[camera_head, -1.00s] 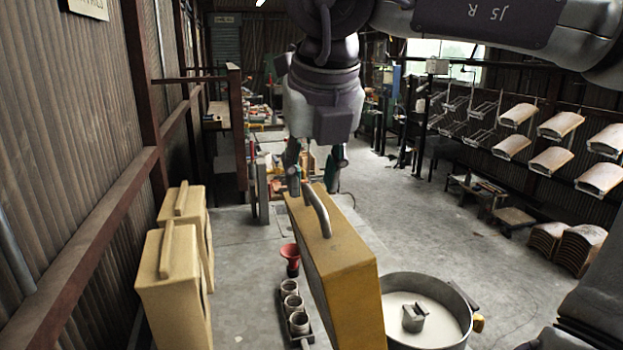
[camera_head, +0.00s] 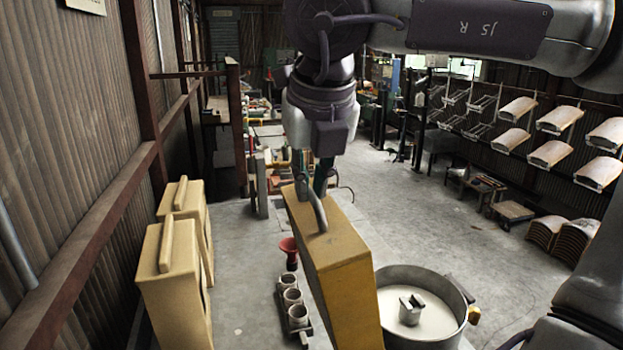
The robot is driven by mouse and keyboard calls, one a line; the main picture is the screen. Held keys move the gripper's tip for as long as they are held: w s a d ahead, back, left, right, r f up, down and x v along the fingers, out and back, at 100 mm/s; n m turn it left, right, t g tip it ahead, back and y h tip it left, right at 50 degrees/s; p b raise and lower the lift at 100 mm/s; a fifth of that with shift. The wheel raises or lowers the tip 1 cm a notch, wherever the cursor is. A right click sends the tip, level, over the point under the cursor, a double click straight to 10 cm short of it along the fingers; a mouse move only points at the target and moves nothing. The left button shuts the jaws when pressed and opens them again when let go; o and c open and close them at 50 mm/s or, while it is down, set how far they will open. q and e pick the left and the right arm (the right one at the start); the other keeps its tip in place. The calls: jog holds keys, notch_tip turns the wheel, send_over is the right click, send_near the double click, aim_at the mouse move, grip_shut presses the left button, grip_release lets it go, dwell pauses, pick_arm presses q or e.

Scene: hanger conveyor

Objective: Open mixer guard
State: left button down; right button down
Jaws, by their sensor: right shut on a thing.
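The yellow, box-like guard (camera_head: 340,265) stands tall in the middle foreground, with a curved metal handle (camera_head: 319,213) on its top. I take it to be the mixer guard. My right gripper (camera_head: 313,188) points down at the far end of this handle and is shut on it. The fingertips partly hide the handle's far end. A round metal mixer bowl (camera_head: 462,312) with pale contents stands just right of the guard; the guard hides part of its left side. My left gripper is not in view.
Two cream cases (camera_head: 172,285) stand along the left wall. Several cups in a dark rack (camera_head: 303,331) and a red funnel (camera_head: 289,248) are left of the guard. Curved pale pieces hang on a rack (camera_head: 548,154) at right. Open concrete floor (camera_head: 400,225) lies behind the bowl.

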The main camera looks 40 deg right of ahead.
jog(key=shift+s+d, duration=0.1)
jog(key=shift+d, duration=0.05)
jog(key=s+d+b, duration=0.1)
jog(key=d+r+y+b, duration=0.1)
jog(key=d, duration=0.1)
jog(key=s+d+t+y+b, duration=0.1)
jog(key=shift+s+d+r+m, duration=0.15)
jog(key=shift+s+d+m, duration=0.15)
jog(key=shift+d, duration=0.1)
jog(key=shift+a, duration=0.1)
jog(key=c, duration=1.2)
grip_release()
jog(key=v, duration=1.2)
